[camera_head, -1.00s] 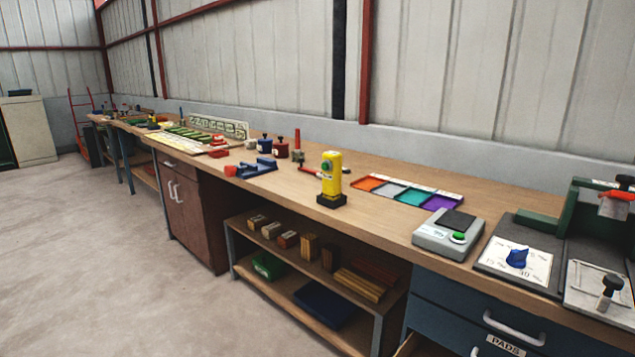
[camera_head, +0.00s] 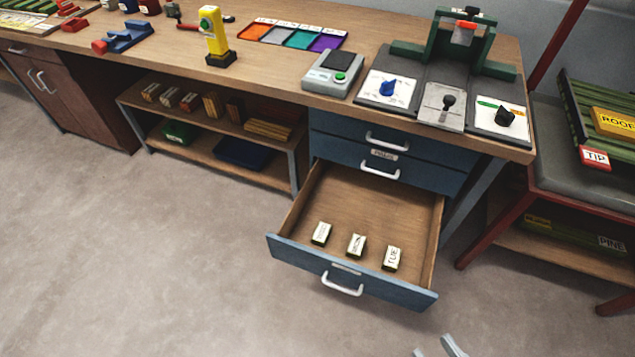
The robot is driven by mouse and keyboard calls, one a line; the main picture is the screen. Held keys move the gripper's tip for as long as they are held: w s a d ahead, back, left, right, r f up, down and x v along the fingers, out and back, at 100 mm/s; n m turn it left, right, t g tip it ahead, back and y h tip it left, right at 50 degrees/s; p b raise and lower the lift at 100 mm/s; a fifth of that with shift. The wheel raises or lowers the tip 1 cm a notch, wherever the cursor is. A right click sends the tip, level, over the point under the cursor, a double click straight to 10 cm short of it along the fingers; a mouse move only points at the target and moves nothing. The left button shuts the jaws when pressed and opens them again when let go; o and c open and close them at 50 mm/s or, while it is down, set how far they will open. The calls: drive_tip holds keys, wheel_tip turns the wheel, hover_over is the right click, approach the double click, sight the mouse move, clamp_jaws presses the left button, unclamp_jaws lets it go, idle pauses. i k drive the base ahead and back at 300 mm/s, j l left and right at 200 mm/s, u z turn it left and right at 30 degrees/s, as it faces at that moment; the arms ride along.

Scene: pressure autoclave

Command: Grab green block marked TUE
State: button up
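The block marked TUE (camera_head: 393,257) lies in the pulled-out bottom drawer (camera_head: 300,206), the rightmost of three blocks. Its top is a white label and its visible side is dark green. To its left are the middle block (camera_head: 356,245) and the left block (camera_head: 321,233), both with white tops; their lettering is too small to read surely. My gripper (camera_head: 435,348) shows only its pale fingertips at the bottom edge, below and right of the drawer. The fingertips are apart, with nothing seen between them; the rest of the gripper is out of frame.
The drawer front (camera_head: 350,273) with its white handle juts over open floor (camera_head: 180,280). Two closed blue drawers are above it. The workbench (camera_head: 275,65) holds a grey scale (camera_head: 333,72), dials and a green press. A red-framed table (camera_head: 487,222) stands to the right.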

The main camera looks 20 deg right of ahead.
sight(392, 257)
drive_tip(key=k+l, duration=0.15)
drive_tip(key=k, duration=0.6)
drive_tip(key=i+j+z, duration=0.3)
drive_tip(key=i+j, duration=1.1)
drive_tip(key=j, duration=0.1)
